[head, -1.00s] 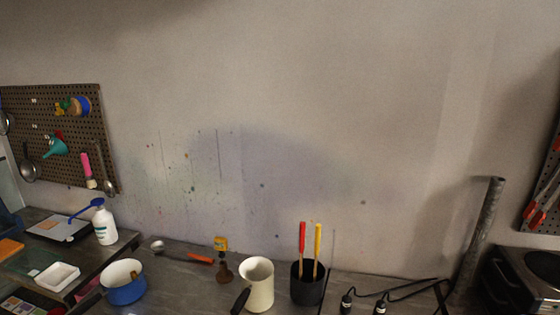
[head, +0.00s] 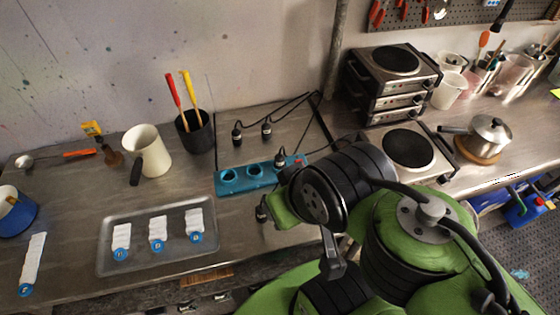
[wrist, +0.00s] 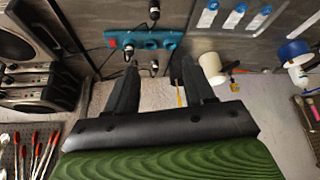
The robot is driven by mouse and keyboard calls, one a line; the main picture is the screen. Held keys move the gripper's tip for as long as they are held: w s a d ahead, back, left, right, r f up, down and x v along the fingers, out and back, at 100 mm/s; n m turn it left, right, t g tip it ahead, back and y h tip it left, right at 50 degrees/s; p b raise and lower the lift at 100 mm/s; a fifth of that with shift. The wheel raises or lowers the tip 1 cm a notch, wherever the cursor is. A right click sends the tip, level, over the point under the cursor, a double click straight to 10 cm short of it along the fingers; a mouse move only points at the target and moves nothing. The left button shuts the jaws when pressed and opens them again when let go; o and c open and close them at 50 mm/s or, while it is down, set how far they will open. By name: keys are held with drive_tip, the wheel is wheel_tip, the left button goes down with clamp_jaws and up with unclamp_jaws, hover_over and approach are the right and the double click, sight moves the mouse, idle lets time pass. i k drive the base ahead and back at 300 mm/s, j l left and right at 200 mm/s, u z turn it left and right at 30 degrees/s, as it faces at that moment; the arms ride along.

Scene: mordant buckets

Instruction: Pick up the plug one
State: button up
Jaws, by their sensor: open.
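Black plugs with cords lie around a teal socket strip (head: 232,184) on the grey worktop. Two plugs, a left one (head: 237,134) and a right one (head: 267,128), are behind the strip. A third plug (head: 280,159) sits at the strip's right end, and another (head: 261,211) is in front of it, beside my arm. I cannot tell which is "plug one". In the wrist view, my gripper (wrist: 160,64) is open and empty, its fingers pointing toward the strip (wrist: 165,40). A plug (wrist: 154,66) appears between the fingertips, apparently beyond them. In the head view my arm hides the fingers.
A metal tray (head: 107,258) with several white labelled strips lies at the front. A cream jug (head: 148,150) and a black pot with red and yellow handles (head: 195,136) stand left of the plugs. Hot plates (head: 407,148) and a pipe (head: 336,60) are to the right.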

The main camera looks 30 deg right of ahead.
sight(279, 163)
drive_tip(key=k+l+u, duration=0.15)
drive_tip(key=u, duration=0.25)
drive_tip(key=k+l+u, duration=0.15)
drive_tip(key=u, duration=0.2)
drive_tip(key=k+l+u, duration=0.15)
drive_tip(key=l+u, duration=0.25)
drive_tip(key=k+l+u, duration=0.15)
drive_tip(key=u, duration=0.3)
